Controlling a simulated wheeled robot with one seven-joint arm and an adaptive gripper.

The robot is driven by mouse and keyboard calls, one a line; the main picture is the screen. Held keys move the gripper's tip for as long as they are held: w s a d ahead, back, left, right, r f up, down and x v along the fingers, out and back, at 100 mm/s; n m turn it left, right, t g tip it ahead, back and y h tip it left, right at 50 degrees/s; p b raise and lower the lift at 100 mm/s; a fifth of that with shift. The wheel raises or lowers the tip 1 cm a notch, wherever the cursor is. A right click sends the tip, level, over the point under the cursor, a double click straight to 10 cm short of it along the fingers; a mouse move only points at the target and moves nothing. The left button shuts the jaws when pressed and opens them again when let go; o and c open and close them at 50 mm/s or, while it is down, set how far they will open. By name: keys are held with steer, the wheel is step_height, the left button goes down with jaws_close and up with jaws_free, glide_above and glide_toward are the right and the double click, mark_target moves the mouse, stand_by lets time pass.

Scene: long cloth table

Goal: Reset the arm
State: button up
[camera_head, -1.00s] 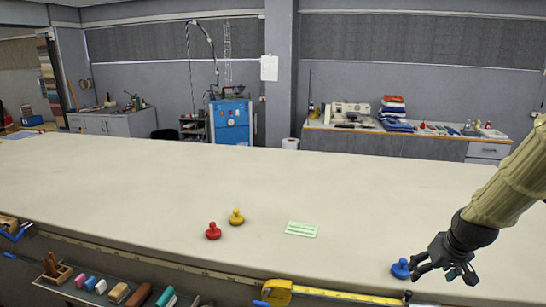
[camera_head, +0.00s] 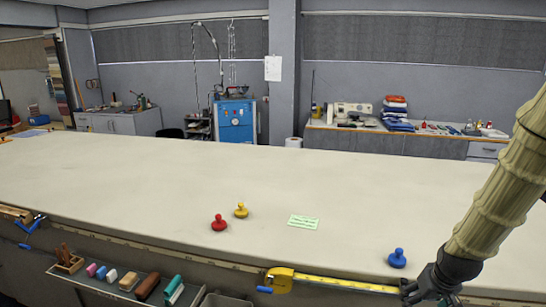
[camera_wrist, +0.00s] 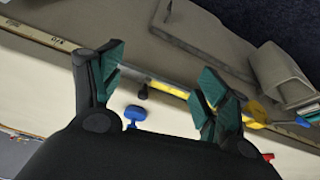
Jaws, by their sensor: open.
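My gripper (camera_head: 428,297) is at the lower right of the head view, low by the table's front edge, with my arm rising to the right. In the wrist view its two green-padded fingers (camera_wrist: 158,90) are spread apart with nothing held between them. A blue knobbed piece (camera_head: 397,258) stands on the table, above and left of my gripper in the head view and apart from it. It also shows in the wrist view (camera_wrist: 134,115), beyond the fingers.
The cloth table (camera_head: 180,180) is mostly bare. A red piece (camera_head: 219,223), a yellow piece (camera_head: 241,210) and a green card (camera_head: 303,222) lie on it. A yellow tape measure (camera_head: 280,280) runs along the front edge. Tools sit on a shelf (camera_head: 125,284) below.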

steer(key=s+a+f+g, duration=0.1)
steer(key=s+a+f, duration=0.4)
steer(key=f, duration=0.5)
steer(key=s+a+f+g, duration=0.1)
steer(key=s+a+f, duration=0.3)
steer(key=s+f, duration=0.5)
steer(key=s+a+f+g, duration=0.1)
steer(key=s+a+f, duration=0.3)
steer(key=s, duration=0.5)
steer(key=s+a+f+g, duration=0.1)
steer(key=s+a+f, duration=0.3)
steer(key=s+f, duration=0.3)
steer(key=shift+s+f+y, duration=0.25)
steer(key=shift+s+y, duration=0.05)
steer(key=shift+s, duration=0.55)
